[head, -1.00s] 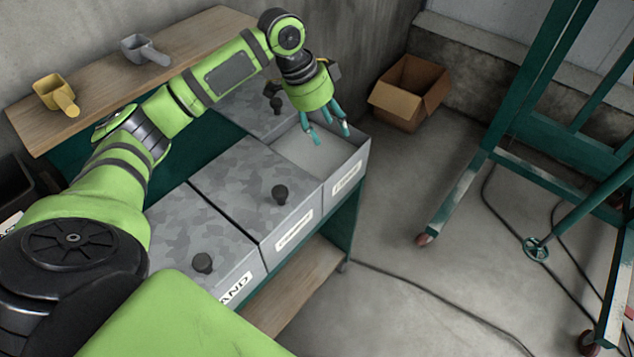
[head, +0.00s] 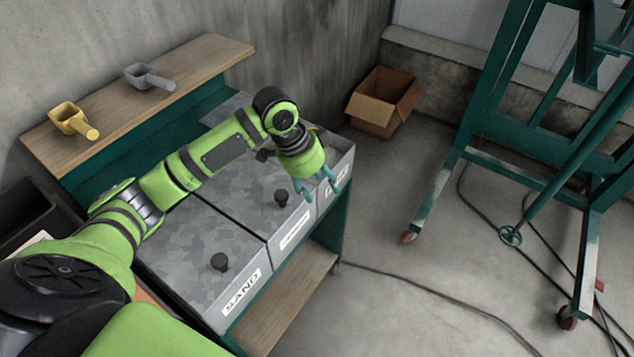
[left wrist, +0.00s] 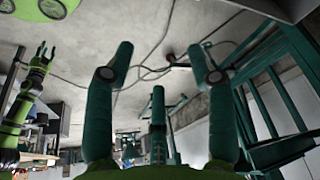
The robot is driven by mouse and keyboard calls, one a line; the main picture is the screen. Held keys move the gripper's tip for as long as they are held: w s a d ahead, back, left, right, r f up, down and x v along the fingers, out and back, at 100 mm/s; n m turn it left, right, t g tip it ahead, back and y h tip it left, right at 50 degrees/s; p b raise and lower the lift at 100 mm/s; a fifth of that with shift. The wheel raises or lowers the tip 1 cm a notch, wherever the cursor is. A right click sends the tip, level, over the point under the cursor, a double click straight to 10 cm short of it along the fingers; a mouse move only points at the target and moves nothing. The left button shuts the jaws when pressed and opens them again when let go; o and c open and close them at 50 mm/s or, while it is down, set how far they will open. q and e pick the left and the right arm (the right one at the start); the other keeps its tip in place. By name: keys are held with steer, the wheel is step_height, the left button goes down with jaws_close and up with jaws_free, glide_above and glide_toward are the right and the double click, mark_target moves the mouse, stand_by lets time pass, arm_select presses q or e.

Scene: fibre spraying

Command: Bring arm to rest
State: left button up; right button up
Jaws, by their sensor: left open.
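My left arm reaches from the left across the row of bins in the head view. Its gripper (head: 318,184) is open and empty, with teal fingers pointing down near the front edge of the far bin (head: 343,160). In the left wrist view the spread fingers (left wrist: 160,75) have nothing between them and face the floor and green frame. My right gripper (left wrist: 44,55) shows small at the left of that view; its jaw state is unclear.
The sand bin (head: 215,262) and the middle bin (head: 270,192) have knobbed lids. A yellow scoop (head: 72,119) and a grey scoop (head: 147,76) lie on the shelf (head: 105,128). A cardboard box (head: 382,103) and a green wheeled frame (head: 437,195) stand right, with cables on open floor.

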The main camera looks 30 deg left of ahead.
stand_by(0.3)
arm_select(q)
steer(key=s+d+f+n, duration=0.2)
steer(key=s+d+f, duration=0.65)
steer(key=s, duration=0.25)
steer(key=s+a+f+n+t+y, duration=0.1)
steer(key=s+a+n+y, duration=0.2)
steer(key=s, duration=0.4)
steer(key=s+a+f+n, duration=0.1)
steer(key=s+a+n, duration=0.25)
steer(key=s, duration=0.25)
step_height(320, 180, down, 23)
steer(key=s+g, duration=0.1)
steer(key=s, duration=0.1)
steer(key=s+a+f+g, duration=0.1)
steer(key=s+a+f, duration=0.1)
steer(key=s+f, duration=1.2)
steer(key=shift+s, duration=0.9)
